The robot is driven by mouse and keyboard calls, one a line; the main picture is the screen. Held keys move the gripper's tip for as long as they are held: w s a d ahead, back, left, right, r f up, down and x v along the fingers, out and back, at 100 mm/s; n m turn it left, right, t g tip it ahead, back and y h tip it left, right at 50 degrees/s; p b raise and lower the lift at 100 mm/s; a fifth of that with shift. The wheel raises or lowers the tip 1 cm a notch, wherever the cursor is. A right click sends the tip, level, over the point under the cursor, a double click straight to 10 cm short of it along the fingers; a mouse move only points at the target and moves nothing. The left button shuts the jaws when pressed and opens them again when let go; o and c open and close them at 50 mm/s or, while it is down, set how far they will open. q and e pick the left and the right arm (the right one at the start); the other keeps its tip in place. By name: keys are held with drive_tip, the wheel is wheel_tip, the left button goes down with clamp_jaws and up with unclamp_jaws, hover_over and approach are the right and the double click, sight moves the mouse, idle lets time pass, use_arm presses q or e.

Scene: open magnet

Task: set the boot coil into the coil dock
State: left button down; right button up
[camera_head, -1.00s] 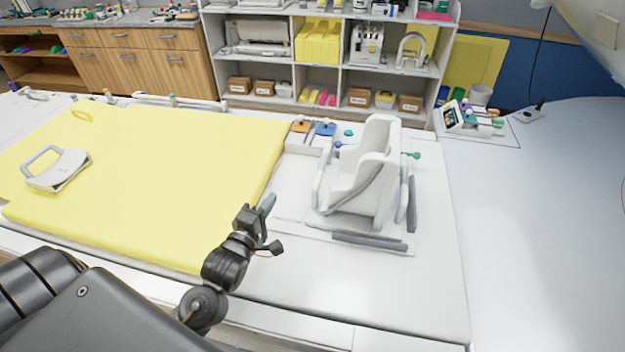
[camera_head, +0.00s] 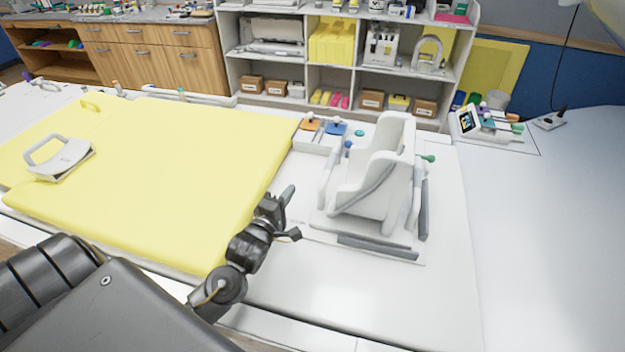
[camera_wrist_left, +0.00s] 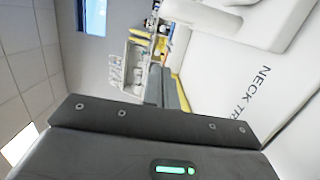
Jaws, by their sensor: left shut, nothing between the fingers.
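The white boot coil (camera_head: 392,190) stands upright, like a tall-backed boot, right of the yellow pad. Under it is a white plate with grey bars (camera_head: 378,247) along its front and right edges; I cannot tell whether this is the coil dock. My left gripper (camera_head: 284,200) is left of the boot coil, apart from it, over the pad's right edge. It is shut and empty. In the left wrist view its dark fingers (camera_wrist_left: 168,90) point away from the camera, beside a white surface lettered "NECK TR". My right gripper is not in view.
The yellow pad (camera_head: 170,170) covers the table's left, with a white handled block (camera_head: 62,158) on it. A small tray with coloured pieces (camera_head: 318,138) sits behind the boot coil. The white table is clear in front (camera_head: 380,300). Shelves (camera_head: 345,80) stand behind.

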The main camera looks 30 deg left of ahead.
sight(320, 184)
use_arm(q)
drive_tip(key=w+d+p, duration=0.3)
drive_tip(key=w, duration=0.4)
drive_tip(key=shift+d, duration=0.15)
drive_tip(key=shift+s, duration=0.1)
drive_tip(key=shift+w+d, duration=0.2)
drive_tip(key=shift+d, duration=0.3)
drive_tip(key=shift+w+d, duration=0.15)
drive_tip(key=shift+d, duration=0.4)
